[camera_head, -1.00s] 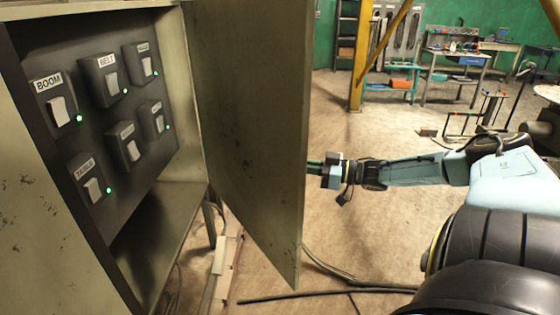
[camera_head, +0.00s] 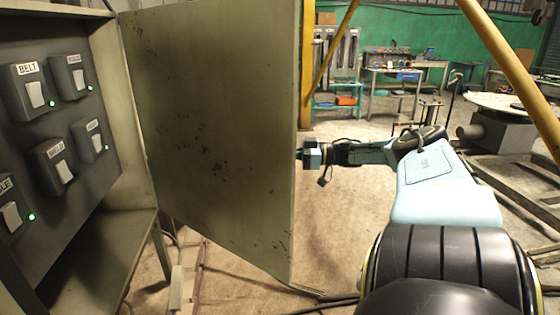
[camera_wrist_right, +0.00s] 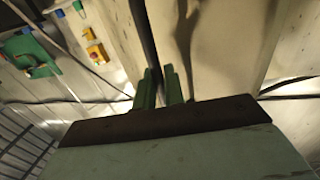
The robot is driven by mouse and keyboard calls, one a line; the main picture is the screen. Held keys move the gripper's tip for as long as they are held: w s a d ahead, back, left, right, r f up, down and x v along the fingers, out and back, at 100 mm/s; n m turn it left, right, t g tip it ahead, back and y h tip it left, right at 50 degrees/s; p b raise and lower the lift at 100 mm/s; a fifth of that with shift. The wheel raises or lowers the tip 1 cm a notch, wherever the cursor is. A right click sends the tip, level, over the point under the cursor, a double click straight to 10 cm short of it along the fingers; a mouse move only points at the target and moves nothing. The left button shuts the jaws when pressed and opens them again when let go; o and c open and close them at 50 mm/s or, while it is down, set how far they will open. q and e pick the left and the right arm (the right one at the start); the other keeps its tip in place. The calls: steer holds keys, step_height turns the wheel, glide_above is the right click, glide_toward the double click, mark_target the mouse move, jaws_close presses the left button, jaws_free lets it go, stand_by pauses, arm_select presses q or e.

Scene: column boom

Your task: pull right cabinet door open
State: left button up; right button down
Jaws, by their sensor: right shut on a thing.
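The right cabinet door (camera_head: 215,140) is a worn olive-green panel standing open in the head view, hinged beside the cabinet's inside. My right gripper (camera_head: 303,155) is at the door's free edge, partly hidden behind it. In the right wrist view its two green fingers (camera_wrist_right: 160,90) are close together, and a dark narrow bar or edge runs up just beyond them. It is shut on the right cabinet door, but the exact gripped part is hard to make out. My left gripper is in neither view.
The open cabinet (camera_head: 95,235) holds a dark switch panel (camera_head: 80,110) with several labelled switches and green lights. A yellow post (camera_head: 308,60) and workbenches (camera_head: 395,75) stand behind the door. A round table (camera_head: 510,105) is at right. Cables lie on the floor below the door.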

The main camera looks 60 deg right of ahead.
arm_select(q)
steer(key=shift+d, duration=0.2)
arm_select(e)
steer(key=shift+d, duration=0.1)
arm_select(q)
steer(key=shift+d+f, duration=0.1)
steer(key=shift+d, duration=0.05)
arm_select(e)
steer(key=c, duration=1.6)
jaws_free()
steer(key=shift+c, duration=0.2)
steer(key=shift+s, duration=0.1)
